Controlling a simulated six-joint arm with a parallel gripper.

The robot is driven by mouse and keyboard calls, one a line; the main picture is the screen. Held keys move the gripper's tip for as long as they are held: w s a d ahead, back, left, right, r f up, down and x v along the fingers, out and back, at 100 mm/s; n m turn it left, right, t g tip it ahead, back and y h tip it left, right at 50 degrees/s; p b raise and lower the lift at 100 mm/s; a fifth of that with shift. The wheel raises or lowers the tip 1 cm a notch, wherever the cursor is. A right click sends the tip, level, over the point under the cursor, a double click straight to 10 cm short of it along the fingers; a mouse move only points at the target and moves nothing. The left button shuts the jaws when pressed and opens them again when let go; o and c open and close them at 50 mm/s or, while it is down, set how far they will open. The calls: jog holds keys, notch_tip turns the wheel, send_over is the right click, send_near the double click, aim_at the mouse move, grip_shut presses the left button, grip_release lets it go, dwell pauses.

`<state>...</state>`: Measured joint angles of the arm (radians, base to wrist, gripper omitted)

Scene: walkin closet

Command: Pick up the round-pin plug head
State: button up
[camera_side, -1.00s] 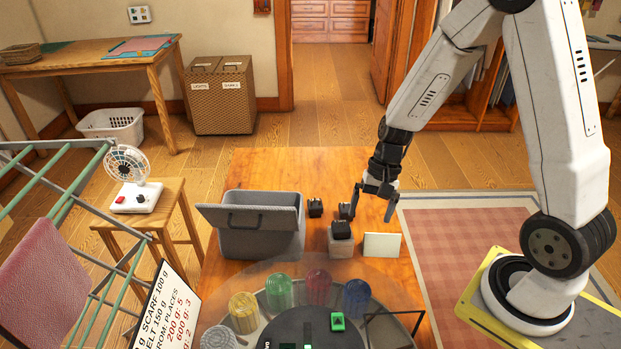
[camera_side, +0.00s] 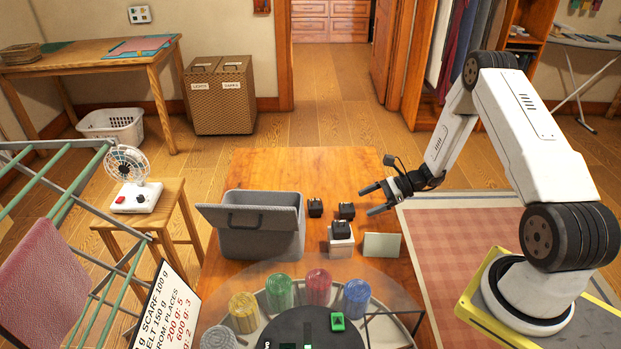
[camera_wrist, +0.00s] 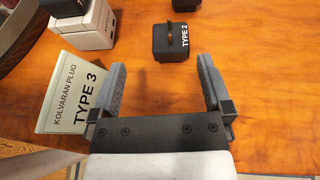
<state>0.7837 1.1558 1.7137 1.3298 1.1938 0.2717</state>
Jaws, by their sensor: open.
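Three small black plug heads are on the wooden table. One plug head (camera_side: 346,210), marked TYPE 2 in the wrist view (camera_wrist: 171,43), has a copper-coloured piece on top; its pin shape is too small to tell. Another plug head (camera_side: 315,207) stands to its left, and a third (camera_side: 340,229) sits on a white block (camera_side: 341,246). A card (camera_side: 382,245) reads KOLVARAN PLUG TYPE 3 in the wrist view (camera_wrist: 72,95). My gripper (camera_side: 367,200) is open and empty, right of the TYPE 2 plug head, which lies just beyond the fingertips (camera_wrist: 161,66).
A grey lidded box (camera_side: 262,240) stands left of the plug heads. A round device with coloured jars (camera_side: 318,286) is at the table's front. The far part of the table (camera_side: 300,170) is clear.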

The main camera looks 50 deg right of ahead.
aim_at(352, 206)
jog(key=shift+d+f+m+t, duration=0.25)
jog(key=shift+d+m+t, duration=0.15)
jog(key=shift+d, duration=0.1)
jog(key=shift+x, duration=1.35)
jog(key=shift+w, duration=0.1)
jog(key=shift+x, duration=2.55)
jog(key=c, duration=1.3)
jog(key=shift+r, duration=0.1)
